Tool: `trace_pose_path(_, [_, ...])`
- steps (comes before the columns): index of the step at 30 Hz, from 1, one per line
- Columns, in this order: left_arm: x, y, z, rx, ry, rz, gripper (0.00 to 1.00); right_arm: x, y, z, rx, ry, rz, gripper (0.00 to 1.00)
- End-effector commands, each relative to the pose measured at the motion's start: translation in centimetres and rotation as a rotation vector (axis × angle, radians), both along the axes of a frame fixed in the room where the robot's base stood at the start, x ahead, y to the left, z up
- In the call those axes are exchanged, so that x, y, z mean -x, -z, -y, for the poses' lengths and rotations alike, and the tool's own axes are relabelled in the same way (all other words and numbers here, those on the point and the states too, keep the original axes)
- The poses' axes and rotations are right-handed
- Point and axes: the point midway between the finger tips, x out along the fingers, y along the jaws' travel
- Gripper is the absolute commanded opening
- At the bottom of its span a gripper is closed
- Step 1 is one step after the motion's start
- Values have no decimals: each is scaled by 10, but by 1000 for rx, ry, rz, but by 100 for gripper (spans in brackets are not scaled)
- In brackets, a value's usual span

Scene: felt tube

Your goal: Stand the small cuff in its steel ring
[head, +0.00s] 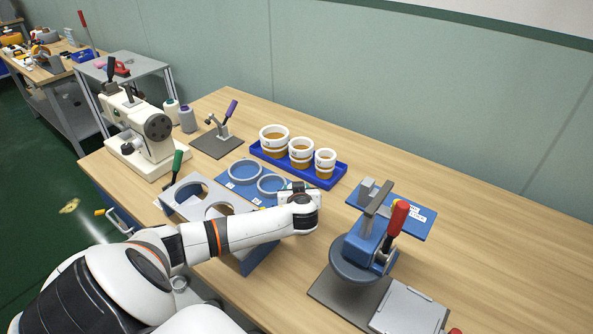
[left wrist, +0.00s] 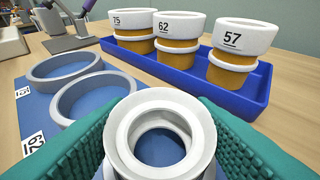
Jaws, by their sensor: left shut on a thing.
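My left gripper (head: 292,196) reaches over the blue mat (head: 228,185). In the left wrist view its green ribbed pads are shut on a white cuff (left wrist: 122,138), one on each side. The cuff's opening faces the camera, with blue showing through it. A pale rim shows low beside the cuff; I cannot tell whether it is the small steel ring or whether the cuff touches it. Two larger steel rings, one (head: 245,171) and another (head: 271,185), lie on the mat, empty. The right gripper is out of view.
A blue tray (head: 265,155) behind holds three amber cups with white tops marked 75, 62 and 57 (left wrist: 245,36). A grey plate with round holes (head: 190,186) stands at left. A blue press with a red handle (head: 398,217) stands at right. A sewing machine (head: 140,135) is further left.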

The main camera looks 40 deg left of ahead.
Motion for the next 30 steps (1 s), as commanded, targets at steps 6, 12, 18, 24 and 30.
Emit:
trace_pose_path(6, [1,0,0,1,0,-1,28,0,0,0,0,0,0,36])
trace_pose_path(12, [1,0,-1,0,0,0,28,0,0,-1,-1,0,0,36])
trace_pose_path(18, [1,0,-1,0,0,0,75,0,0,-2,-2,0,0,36])
trace_pose_path(24, [1,0,-1,0,-1,0,80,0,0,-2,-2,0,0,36])
trace_pose_path(30, [1,0,-1,0,-1,0,86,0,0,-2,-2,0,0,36])
